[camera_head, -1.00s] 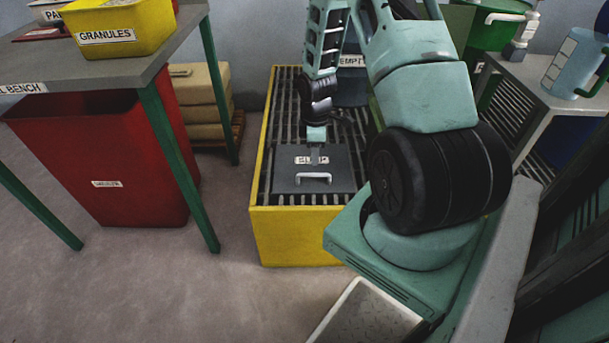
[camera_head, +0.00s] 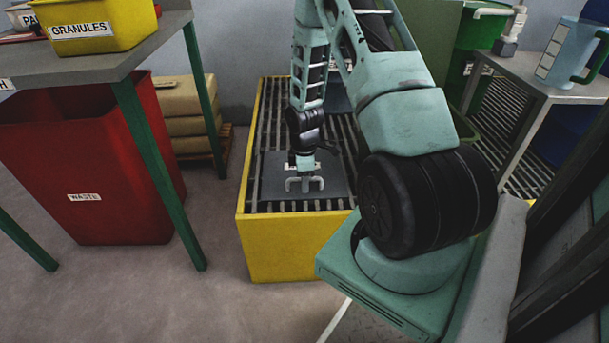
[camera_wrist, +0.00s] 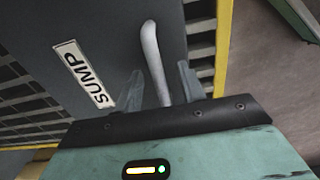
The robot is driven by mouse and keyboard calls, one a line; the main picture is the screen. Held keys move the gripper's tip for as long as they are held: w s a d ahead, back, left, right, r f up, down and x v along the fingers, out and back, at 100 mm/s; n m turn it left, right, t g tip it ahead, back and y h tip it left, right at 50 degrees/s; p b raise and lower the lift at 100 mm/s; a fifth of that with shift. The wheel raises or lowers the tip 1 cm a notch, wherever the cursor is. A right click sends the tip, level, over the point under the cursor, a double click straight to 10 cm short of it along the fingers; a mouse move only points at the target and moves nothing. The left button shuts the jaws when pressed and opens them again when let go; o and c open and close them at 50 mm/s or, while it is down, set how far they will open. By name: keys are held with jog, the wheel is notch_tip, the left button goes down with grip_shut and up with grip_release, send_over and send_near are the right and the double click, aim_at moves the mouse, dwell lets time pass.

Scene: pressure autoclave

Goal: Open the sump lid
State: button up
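The sump lid (camera_head: 336,178) is a dark grey plate lying flat in the slatted grating of a yellow-sided unit. In the wrist view the lid (camera_wrist: 105,25) bears a white SUMP label (camera_wrist: 83,74). Its pale bar handle (camera_head: 304,186) is on the near side, and the handle also shows in the wrist view (camera_wrist: 152,55). My gripper (camera_head: 303,172) is at the handle. In the wrist view my gripper (camera_wrist: 160,80) is open, with one finger on each side of the handle and gaps between.
The yellow unit (camera_head: 278,245) has a raised rim around the grating. A red waste bin (camera_head: 100,190) and a green-legged bench (camera_head: 125,58) holding a yellow granules tub (camera_head: 95,28) stand left. A grey side table (camera_head: 560,85) stands right. The floor (camera_head: 200,300) between is clear.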

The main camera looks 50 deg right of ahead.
jog(key=shift+c, duration=0.3)
grip_shut()
jog(key=r+p, duration=0.2)
jog(key=p, duration=0.1)
jog(key=w+d+r+p, duration=0.1)
jog(key=r, duration=0.1)
jog(key=shift+r, duration=0.1)
jog(key=shift+d, duration=0.1)
